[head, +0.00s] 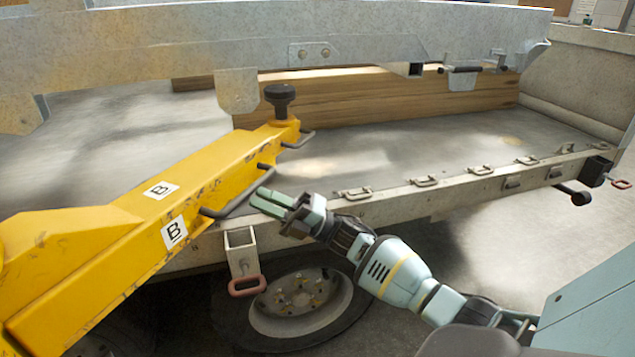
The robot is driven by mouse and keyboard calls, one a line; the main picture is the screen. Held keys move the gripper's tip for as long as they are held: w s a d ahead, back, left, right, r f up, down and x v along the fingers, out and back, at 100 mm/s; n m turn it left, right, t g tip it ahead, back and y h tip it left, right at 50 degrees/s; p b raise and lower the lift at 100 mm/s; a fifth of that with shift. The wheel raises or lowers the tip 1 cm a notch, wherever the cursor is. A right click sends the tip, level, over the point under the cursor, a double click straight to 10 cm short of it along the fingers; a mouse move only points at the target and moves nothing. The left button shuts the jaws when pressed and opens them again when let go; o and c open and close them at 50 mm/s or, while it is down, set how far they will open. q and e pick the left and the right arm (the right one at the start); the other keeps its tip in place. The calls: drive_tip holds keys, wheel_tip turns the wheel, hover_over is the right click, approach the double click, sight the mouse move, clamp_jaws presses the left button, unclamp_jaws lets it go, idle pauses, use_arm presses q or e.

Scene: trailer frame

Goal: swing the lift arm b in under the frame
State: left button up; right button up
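The yellow lift arm b (105,235), marked with "B" labels, reaches from the lower left up to the middle. Its tip carries a black round pad (280,97), which shows just below and in front of the galvanized frame (200,45). A dark bar handle (238,198) runs along the arm's near side. My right gripper (256,197) points left, its green fingertips close to this handle. I see no handle between the fingers, and their gap is too small to judge. I cannot tell whether they touch the handle. My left gripper is not in view.
A trailer bed with a metal side rail (440,185) and several tie-down loops lies behind my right gripper. A wheel (300,300) and a bracket with a red handle (246,285) are below it. A wooden beam (380,95) lies under the frame.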

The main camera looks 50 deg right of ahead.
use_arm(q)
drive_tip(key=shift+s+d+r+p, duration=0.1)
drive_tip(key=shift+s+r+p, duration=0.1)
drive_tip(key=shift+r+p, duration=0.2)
use_arm(e)
drive_tip(key=s+d, duration=0.9)
drive_tip(key=shift+f, duration=0.3)
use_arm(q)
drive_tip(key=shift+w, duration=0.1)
